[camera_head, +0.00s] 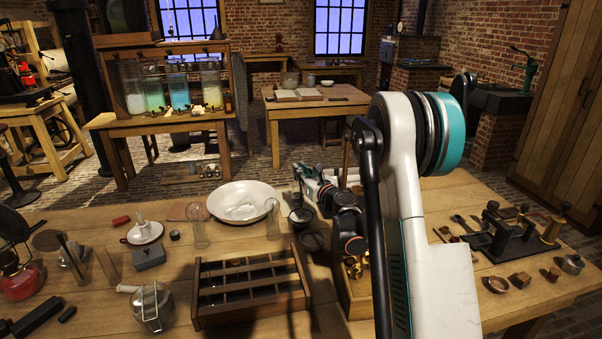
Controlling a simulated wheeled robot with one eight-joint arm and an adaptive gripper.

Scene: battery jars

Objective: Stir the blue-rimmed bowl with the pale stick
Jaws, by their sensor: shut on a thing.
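My white and teal arm fills the right middle of the view and hides part of the table. Beyond it, a smaller white, teal and black assembly looks like the end of my arm, with my gripper (304,190) among its dark parts. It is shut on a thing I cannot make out. I cannot pick out the pale stick. A wide cream bowl (258,190) with clear glass in it stands left of the gripper. I see no blue rim on it, and cannot tell whether another bowl has one.
A divided wooden tray (197,300) stands at the front. Two clear glasses (199,234) flank the cream bowl's front. A dark cup (312,240) stands close to the gripper. A black stand (505,238) is at right.

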